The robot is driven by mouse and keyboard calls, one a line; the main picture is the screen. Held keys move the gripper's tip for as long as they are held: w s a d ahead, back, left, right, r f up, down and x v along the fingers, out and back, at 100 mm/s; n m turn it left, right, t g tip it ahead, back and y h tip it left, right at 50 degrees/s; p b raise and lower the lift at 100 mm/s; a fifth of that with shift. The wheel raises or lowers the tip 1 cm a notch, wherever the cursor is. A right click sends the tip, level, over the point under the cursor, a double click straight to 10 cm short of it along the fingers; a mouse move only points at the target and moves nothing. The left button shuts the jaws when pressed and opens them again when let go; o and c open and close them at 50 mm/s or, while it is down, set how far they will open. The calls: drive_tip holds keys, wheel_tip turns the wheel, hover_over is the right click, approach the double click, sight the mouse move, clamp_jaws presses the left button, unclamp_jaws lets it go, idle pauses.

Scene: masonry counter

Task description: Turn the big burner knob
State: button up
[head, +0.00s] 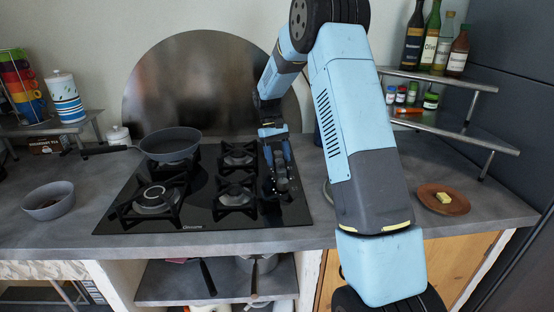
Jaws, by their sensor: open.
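The black gas cooktop (190,222) is set into the grey counter. Its big burner (154,198) is at the front left of the hob. My gripper (281,186) points down over the right side of the cooktop, with its jaws open and nothing seen between them. Dark control knobs seem to sit in that strip at and under the fingertips, but they are small and partly hidden by my gripper. I cannot tell which one is the big burner knob, or whether the fingers touch or surround a knob.
A grey pan (170,143) rests on the back left burner, its handle pointing left. A grey bowl (48,202) stands on the left counter. A wooden plate (443,202) with a yellow piece is at right. Bottles and jars fill the corner shelf (440,78). My arm hides the counter's middle right.

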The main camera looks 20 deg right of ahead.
drive_tip(key=v, duration=1.3)
drive_tip(key=s+r+m+t, duration=0.1)
drive_tip(key=s+r+t, duration=0.1)
drive_tip(key=s+r, duration=0.65)
drive_tip(key=s+r+t, duration=0.3)
drive_tip(key=s+r, duration=0.2)
drive_tip(key=s, duration=0.7)
drive_tip(key=s+f+m+t, duration=0.1)
drive_tip(key=s+t, duration=0.1)
drive_tip(key=s, duration=0.9)
drive_tip(key=s+f+t+y, duration=0.1)
drive_tip(key=s+f+t, duration=0.1)
drive_tip(key=s, duration=0.9)
drive_tip(key=shift+d+m+t, duration=0.4)
drive_tip(key=shift+t, duration=0.1)
